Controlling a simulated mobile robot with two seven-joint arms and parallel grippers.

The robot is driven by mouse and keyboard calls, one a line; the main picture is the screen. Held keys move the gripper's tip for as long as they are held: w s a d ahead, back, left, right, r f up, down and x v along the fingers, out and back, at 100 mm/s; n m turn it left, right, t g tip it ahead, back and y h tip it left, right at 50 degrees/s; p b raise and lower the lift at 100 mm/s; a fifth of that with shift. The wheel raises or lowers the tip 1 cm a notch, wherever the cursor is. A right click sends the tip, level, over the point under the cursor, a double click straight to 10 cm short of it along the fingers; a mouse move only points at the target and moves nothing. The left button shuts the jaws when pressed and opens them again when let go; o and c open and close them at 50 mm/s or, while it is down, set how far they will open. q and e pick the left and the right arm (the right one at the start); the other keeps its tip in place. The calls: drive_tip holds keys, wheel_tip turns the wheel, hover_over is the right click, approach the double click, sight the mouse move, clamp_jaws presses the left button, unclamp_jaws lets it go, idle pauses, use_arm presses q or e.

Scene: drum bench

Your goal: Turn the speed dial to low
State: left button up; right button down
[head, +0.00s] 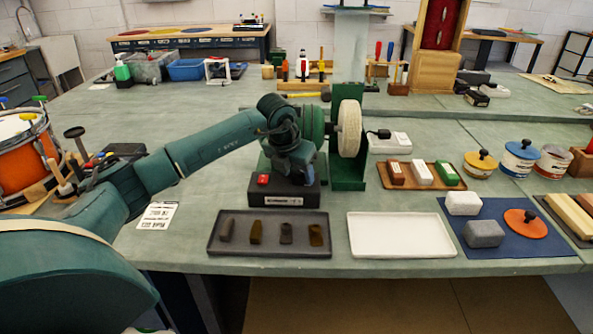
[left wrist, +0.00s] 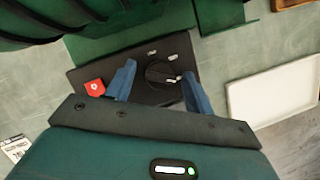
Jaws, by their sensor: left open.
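The speed dial (left wrist: 161,74) is a round black knob on the black control box (left wrist: 88,73). It carries a white mark on its right side in the left wrist view, and small white labels sit beside it, too small to read. My left gripper (left wrist: 158,71) is open, with one blue finger on each side of the dial. I cannot tell whether the fingers touch it. In the head view the left gripper (head: 300,166) is over the control box (head: 284,194) and hides the dial. My right gripper is not in view.
A red button (left wrist: 95,87) is on the box, left of the left finger. The grinding wheel (head: 349,128) stands behind on a green machine. A dark tray (head: 270,249) with small pieces and an empty white tray (head: 391,236) lie in front.

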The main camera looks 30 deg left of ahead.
use_arm(q)
drive_tip(key=c, duration=1)
drive_tip(key=shift+o, duration=0.2)
